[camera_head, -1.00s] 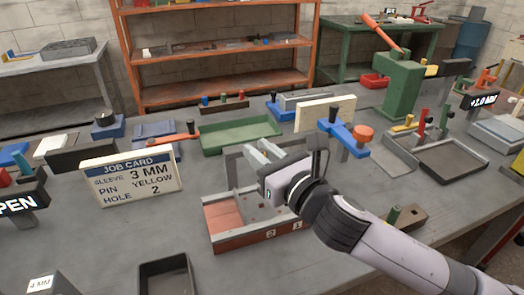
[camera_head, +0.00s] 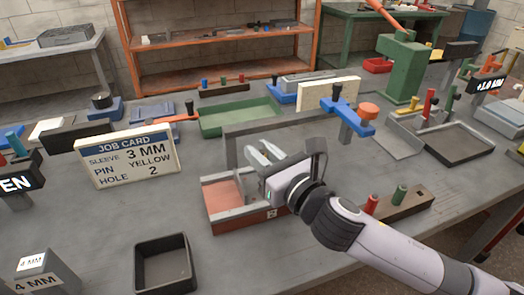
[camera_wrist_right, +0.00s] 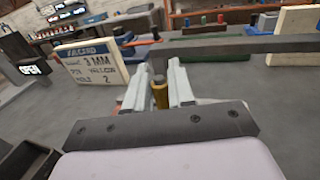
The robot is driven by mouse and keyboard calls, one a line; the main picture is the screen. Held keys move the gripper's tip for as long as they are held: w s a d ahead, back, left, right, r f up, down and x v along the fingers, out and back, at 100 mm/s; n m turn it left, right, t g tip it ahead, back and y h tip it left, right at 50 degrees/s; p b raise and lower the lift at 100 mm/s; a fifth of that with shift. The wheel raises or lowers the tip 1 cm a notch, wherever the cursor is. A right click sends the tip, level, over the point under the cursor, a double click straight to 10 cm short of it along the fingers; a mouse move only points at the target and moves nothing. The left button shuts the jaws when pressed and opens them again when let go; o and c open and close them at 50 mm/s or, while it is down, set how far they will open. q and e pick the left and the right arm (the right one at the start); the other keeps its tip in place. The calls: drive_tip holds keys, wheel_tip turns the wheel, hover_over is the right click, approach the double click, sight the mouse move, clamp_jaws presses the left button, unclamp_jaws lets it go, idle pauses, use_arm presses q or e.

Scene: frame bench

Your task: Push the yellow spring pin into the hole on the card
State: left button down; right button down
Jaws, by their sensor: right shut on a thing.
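My right gripper (camera_head: 268,152) is over the red-floored metal frame (camera_head: 222,192) in the middle of the bench. In the right wrist view the gripper (camera_wrist_right: 165,88) is shut on the yellow spring pin (camera_wrist_right: 160,95), which stands between the fingers. The pin's far end and any hole under it are hidden, so I cannot tell whether it is in a hole. A number plate (camera_head: 271,213) is on the frame's front, partly behind the gripper. The job card (camera_head: 127,158) reads sleeve 3 mm, pin yellow, hole 2. My left gripper is not in view.
A wooden block (camera_head: 405,208) with a red and a green pin stands right of the frame, beyond my arm. An empty black tray (camera_head: 163,240) lies front left. A green tray (camera_head: 240,118) is behind the frame. A grey bar crosses above the frame's back.

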drive_tip(key=shift+p, duration=0.9)
idle(1.5)
drive_tip(key=shift+f+b, duration=1.15)
drive_tip(key=shift+f, duration=0.65)
drive_tip(key=c, duration=0.9)
unclamp_jaws()
drive_tip(key=shift+s, duration=0.1)
drive_tip(key=v, duration=0.5)
drive_tip(key=shift+s+d, duration=0.25)
drive_tip(key=shift+s, duration=0.05)
drive_tip(key=shift+s+d+r, duration=0.2)
drive_tip(key=shift+s+d, duration=0.15)
drive_tip(key=shift+s, duration=0.2)
